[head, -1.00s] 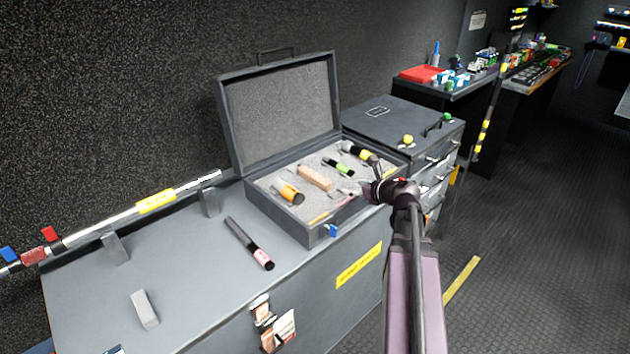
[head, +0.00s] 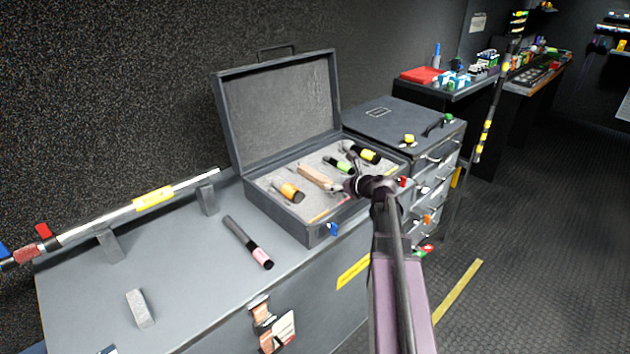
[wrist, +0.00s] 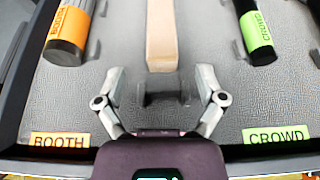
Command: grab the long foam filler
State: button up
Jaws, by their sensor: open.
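A long tan block (head: 318,177), which looks like the long foam filler, lies in the grey foam of the open case (head: 318,232). It also shows in the wrist view (wrist: 162,36), running away from me at top centre. My gripper (wrist: 161,76) is open and empty, its fingertips on either side of the line of the block, about level with its near end. A dark recess (wrist: 165,92) shows between the fingers. In the head view my gripper (head: 342,181) is over the case's front part and partly covers the block's near end.
An orange-banded microphone (wrist: 68,30) labelled BOOTH lies left of the block, a green-banded one (wrist: 257,30) labelled CROWD right. A yellow-banded one (head: 362,153) is farther right. A pink-banded microphone (head: 247,243) and small grey block (head: 140,308) lie outside on the chest.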

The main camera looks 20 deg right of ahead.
aim_at(329, 182)
jog(key=shift+w+a, duration=0.1)
jog(key=shift+w, duration=0.05)
jog(key=shift+b+x, duration=1)
jog(key=shift+x, duration=1.65)
jog(key=c, duration=0.8)
